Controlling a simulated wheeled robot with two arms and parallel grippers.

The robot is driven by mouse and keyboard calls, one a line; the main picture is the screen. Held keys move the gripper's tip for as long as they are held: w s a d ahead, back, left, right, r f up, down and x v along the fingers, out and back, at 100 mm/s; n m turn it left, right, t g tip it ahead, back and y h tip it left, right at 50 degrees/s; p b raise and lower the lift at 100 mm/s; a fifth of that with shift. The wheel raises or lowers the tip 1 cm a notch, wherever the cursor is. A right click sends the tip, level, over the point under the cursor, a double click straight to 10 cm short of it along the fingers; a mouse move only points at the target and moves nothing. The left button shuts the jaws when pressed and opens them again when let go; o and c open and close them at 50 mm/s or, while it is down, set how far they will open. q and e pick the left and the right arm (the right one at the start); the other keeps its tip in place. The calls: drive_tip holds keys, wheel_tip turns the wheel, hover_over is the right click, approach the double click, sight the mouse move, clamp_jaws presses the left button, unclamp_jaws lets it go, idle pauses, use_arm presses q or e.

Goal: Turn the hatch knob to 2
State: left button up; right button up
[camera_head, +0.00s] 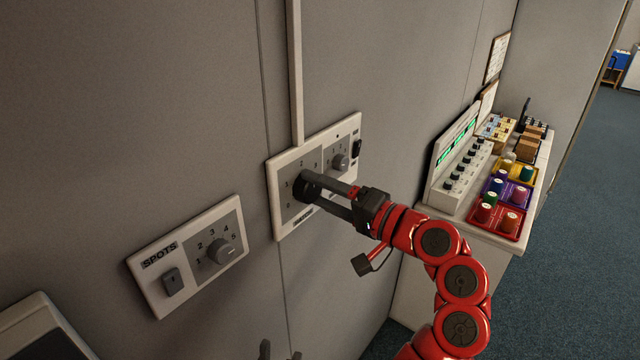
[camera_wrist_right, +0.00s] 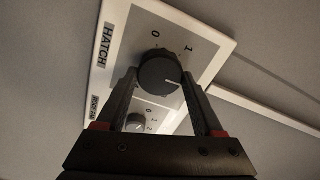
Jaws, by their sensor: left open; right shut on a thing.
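The hatch knob (camera_head: 304,186) is a dark round dial on a white-framed wall panel (camera_head: 275,213). In the right wrist view the knob (camera_wrist_right: 158,74) sits between my right gripper's fingers, beside the HATCH label. Its white mark points right and slightly down, past the 1; the numeral there is hidden by a finger. My right gripper (camera_head: 322,195) is shut on the knob; its fingers (camera_wrist_right: 165,92) show on both sides of it. My left gripper (camera_head: 281,352) is open and empty at the bottom edge, with only its fingertips visible.
A smaller knob (camera_head: 340,162) and a black switch (camera_head: 357,147) share the panel. A SPOTS panel (camera_head: 150,285) with a dial (camera_head: 222,252) is at lower left. A counter at right holds a meter console (camera_head: 455,170) and coloured trays (camera_head: 508,215).

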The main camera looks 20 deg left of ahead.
drive_tip(key=shift+m, duration=0.3)
drive_tip(key=o, duration=1.4)
drive_tip(key=shift+d, duration=0.1)
drive_tip(key=shift+s+d+f, duration=0.1)
drive_tip(key=shift+d, duration=0.15)
drive_tip(key=b+v, duration=0.3)
drive_tip(key=v, duration=1.3)
drive_tip(key=shift+s+d+b, duration=0.1)
drive_tip(key=shift+d+b, duration=0.25)
